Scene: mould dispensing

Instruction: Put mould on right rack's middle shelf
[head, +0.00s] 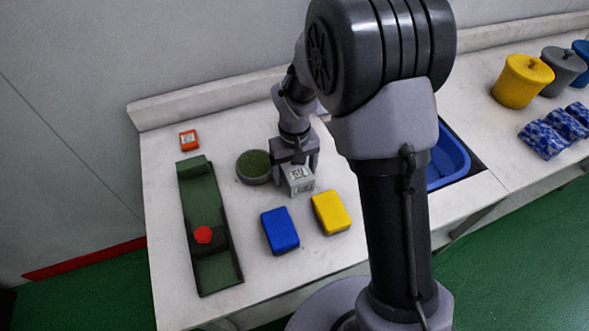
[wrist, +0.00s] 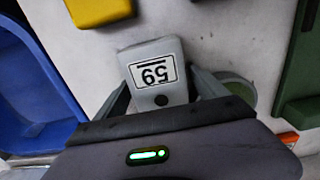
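A small grey block with a white numbered label (head: 301,178) is between the fingers of my gripper (head: 295,165) at the middle of the white table. In the wrist view the grey block (wrist: 156,62) shows its label upside down, with a dark round spot below it. The fingertips of my gripper (wrist: 160,85) lie close against both its sides and look shut on it. I cannot tell whether its underside touches the table. A blue block (head: 279,231) and a yellow block (head: 331,212) lie in front of it. No rack with shelves is recognisable in view.
A round green-topped dish (head: 254,166) is just left of my gripper. A long green fixture with a red knob (head: 203,235) stands farther left, and an orange labelled block (head: 188,140) behind it. A blue basin (head: 449,160), lidded pots (head: 522,80) and blue speckled blocks (head: 541,139) are right.

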